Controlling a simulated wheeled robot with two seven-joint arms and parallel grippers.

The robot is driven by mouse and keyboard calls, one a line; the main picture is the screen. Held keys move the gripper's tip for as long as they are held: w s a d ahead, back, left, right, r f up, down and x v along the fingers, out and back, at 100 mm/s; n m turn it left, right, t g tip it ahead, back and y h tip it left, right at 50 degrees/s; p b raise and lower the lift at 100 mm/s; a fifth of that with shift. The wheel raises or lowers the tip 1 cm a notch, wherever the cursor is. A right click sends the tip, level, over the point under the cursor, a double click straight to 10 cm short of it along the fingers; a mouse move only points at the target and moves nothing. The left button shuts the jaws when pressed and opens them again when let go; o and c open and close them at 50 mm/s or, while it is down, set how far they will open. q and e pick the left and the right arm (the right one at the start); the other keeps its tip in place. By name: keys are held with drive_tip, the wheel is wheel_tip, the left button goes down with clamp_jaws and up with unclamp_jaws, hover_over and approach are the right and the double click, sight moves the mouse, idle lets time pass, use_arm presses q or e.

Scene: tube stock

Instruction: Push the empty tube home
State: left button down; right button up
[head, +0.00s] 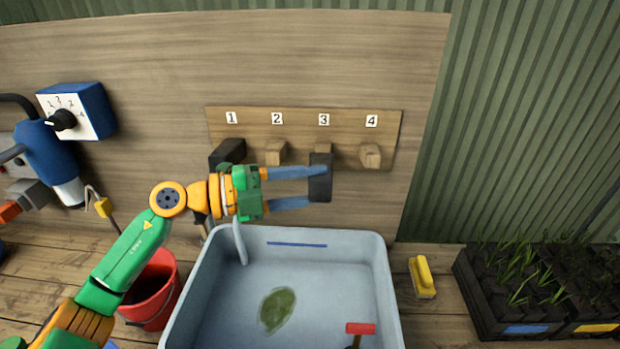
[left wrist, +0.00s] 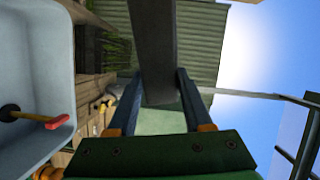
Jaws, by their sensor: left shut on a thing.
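A wooden rack (head: 300,125) with pegs numbered 1 to 4 is fixed to the wall in the head view. My left gripper (head: 318,187) is shut on a dark tube (head: 320,160) in front of peg 3 (head: 323,147). In the left wrist view the tube (left wrist: 154,45) runs between the two blue fingers (left wrist: 157,95). I cannot tell whether it is around the peg or only in front of it. Another dark tube (head: 228,152) is at peg 1. Peg 2 (head: 277,152) and peg 4 (head: 370,155) are bare. The tube openings are not visible.
A grey basin (head: 340,270) stands below the rack, with a green leaf-shaped patch (head: 277,310) and a red-topped tool (head: 360,328). A red bucket (head: 152,290) is left of it. A yellow brush (head: 422,276) and seedling trays (head: 515,285) are at right. A blue dial box (head: 78,110) is at left.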

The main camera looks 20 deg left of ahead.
use_arm(q)
drive_tip(key=shift+s+d+r+p, duration=0.15)
drive_tip(key=shift+s, duration=0.6)
drive_tip(key=shift+s+d+r+p, duration=0.1)
drive_tip(key=shift+s+d+r, duration=0.1)
drive_tip(key=shift+s, duration=0.55)
drive_tip(key=shift+s+d+r+p, duration=0.15)
drive_tip(key=shift+s, duration=0.6)
